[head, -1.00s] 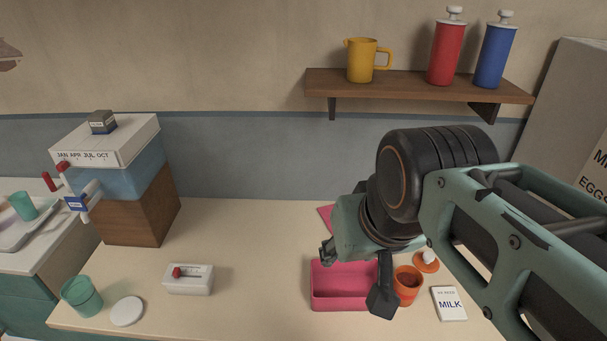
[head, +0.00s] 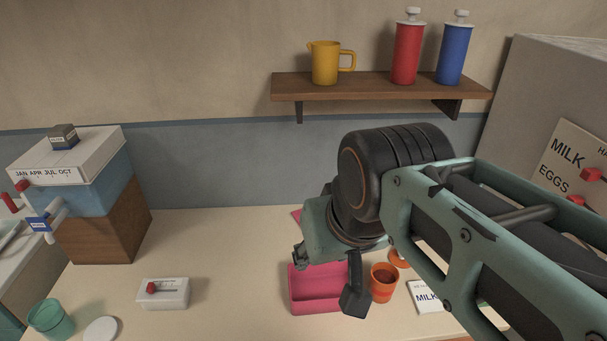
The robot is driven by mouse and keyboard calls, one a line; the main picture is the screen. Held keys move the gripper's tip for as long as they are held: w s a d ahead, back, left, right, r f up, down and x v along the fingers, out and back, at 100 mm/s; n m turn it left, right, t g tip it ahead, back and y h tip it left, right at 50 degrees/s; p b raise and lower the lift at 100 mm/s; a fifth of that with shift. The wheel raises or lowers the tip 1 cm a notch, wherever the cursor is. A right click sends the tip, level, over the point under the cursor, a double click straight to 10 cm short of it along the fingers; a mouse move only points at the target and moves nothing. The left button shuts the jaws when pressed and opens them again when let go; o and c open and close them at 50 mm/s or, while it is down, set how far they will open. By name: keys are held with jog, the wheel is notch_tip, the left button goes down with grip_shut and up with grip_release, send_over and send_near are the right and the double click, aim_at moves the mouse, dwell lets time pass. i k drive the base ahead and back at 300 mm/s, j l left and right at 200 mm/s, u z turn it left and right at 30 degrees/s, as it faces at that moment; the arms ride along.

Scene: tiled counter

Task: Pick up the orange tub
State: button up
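The orange tub (head: 383,286) stands on the counter, open at the top, right of the pink bin. My gripper (head: 328,277) hangs over the pink bin, left of the tub. Its two dark fingers are spread apart with nothing visible between them. The right finger shows close to the tub's left side in the picture; I cannot tell the gap in depth. An orange lid (head: 398,262) lies behind the tub, partly covered by my arm.
The pink bin (head: 316,303) is under my gripper. A white box with a red slider (head: 163,293) and a green cup (head: 51,320) are at left. The shelf (head: 380,88) hangs above. The counter's middle left is clear.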

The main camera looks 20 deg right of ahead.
aim_at(384, 279)
jog(key=k+l, duration=0.1)
jog(key=l, duration=0.3)
jog(key=k+l+u, duration=0.15)
jog(key=l, duration=0.65)
jog(key=k+u, duration=0.05)
